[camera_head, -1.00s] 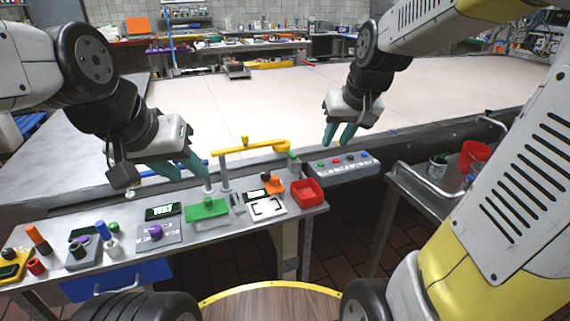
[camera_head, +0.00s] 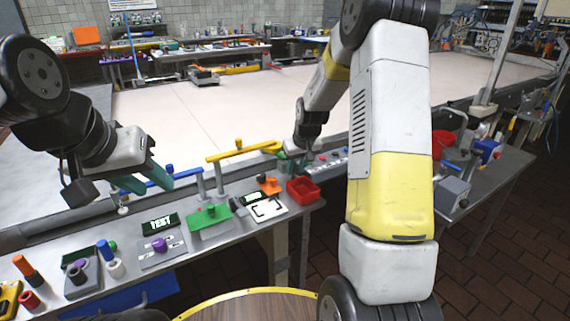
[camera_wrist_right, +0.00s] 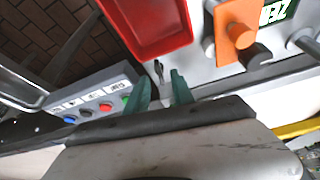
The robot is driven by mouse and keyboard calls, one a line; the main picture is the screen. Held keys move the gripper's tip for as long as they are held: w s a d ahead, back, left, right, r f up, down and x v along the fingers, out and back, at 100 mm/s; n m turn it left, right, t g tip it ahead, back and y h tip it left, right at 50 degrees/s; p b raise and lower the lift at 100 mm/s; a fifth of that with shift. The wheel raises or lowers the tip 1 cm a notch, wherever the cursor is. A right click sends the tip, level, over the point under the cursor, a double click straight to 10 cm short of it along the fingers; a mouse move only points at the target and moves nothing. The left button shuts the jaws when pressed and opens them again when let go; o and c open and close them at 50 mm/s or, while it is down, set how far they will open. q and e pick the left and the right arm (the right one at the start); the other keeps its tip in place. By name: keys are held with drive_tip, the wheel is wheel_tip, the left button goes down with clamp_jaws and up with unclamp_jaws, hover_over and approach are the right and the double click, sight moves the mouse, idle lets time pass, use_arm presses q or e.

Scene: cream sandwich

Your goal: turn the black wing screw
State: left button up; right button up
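A small dark piece that looks like the black wing screw (camera_wrist_right: 159,70) stands on the grey table edge beside the red bin in the right wrist view. I cannot make it out in the head view. My right gripper (camera_wrist_right: 163,90) is open, its two teal fingers just short of the dark piece and roughly either side of it, not touching it as far as I can see. In the head view the right gripper (camera_head: 293,165) is small and partly hidden, behind the red bin. My left gripper (camera_head: 147,182) is open and empty above the back left of the workbench.
The red bin (camera_head: 303,190) is close to my right gripper. A button box (camera_wrist_right: 90,108) with coloured buttons lies beside it. A yellow lever arm (camera_head: 240,152) and an orange block (camera_wrist_right: 235,30) are near. Several parts stand on the workbench at left. A side table (camera_head: 500,165) is at right.

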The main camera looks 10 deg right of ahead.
drive_tip(key=shift+x, duration=1)
clamp_jaws()
drive_tip(key=shift+a+m+h, duration=0.2)
drive_tip(key=shift+m+h, duration=0.2)
drive_tip(key=shift+m, duration=1.2)
unclamp_jaws()
